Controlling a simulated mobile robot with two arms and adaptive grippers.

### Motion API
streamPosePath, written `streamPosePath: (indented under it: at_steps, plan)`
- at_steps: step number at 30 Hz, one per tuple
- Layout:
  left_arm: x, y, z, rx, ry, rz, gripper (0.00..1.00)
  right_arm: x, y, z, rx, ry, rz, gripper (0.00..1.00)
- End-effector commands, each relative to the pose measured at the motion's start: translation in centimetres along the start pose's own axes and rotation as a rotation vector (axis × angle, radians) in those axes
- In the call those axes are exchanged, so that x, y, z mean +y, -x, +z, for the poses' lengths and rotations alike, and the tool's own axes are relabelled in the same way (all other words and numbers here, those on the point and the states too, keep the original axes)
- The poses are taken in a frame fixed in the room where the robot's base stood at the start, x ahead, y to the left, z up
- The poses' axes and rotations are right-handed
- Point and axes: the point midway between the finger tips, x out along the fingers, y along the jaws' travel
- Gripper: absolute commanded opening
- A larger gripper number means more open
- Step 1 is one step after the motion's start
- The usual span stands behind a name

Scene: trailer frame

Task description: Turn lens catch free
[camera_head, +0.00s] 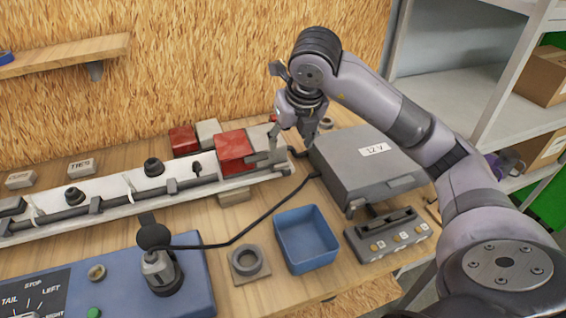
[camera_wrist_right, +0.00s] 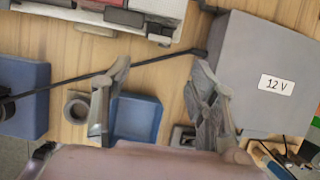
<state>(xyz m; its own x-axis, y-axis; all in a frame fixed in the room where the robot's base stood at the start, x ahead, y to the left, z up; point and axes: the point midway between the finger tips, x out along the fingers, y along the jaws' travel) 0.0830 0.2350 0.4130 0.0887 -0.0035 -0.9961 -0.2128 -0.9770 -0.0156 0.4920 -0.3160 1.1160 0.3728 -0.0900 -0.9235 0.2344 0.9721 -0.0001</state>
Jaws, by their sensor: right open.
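A red lens (camera_head: 236,150) sits at the right end of the long pale trailer beam (camera_head: 130,197). A small grey piece (camera_head: 268,158) at its lower right corner looks like the lens catch; its turn angle is hard to tell. In the right wrist view, the red lens (camera_wrist_right: 167,9) shows in part at the top edge, with grey pieces (camera_wrist_right: 124,17) beside it. My right gripper (camera_head: 291,138) is open and empty, pointing down just right of the lens; its fingers (camera_wrist_right: 160,72) also show apart in the right wrist view. My left gripper is out of view.
A grey 12 V box (camera_head: 355,165) stands close right of my gripper, with a black cable (camera_head: 250,228) running left from it. A blue tray (camera_head: 306,238), grey ring (camera_head: 248,262) and switch strip (camera_head: 390,236) lie in front. Another red block (camera_head: 183,140) sits behind the beam.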

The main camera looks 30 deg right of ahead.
Motion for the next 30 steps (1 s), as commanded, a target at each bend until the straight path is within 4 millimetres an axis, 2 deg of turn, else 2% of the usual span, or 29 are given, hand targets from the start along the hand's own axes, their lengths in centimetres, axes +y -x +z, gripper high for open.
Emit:
streamPosePath:
  at_steps: [9, 15, 21, 30]
  plan:
    - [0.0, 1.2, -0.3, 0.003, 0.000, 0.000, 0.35, 0.0, -6.9, 0.0, 0.006, -0.001, 0.000, 0.53]
    - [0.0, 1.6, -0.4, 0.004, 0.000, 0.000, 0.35, 0.0, -9.9, 0.0, 0.003, -0.001, 0.000, 0.53]
    - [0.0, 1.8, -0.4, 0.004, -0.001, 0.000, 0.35, 0.0, -11.2, 0.0, 0.000, 0.001, 0.001, 0.53]
    - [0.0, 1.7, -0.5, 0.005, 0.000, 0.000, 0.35, 0.0, -11.4, 0.0, 0.000, 0.001, 0.001, 0.51]
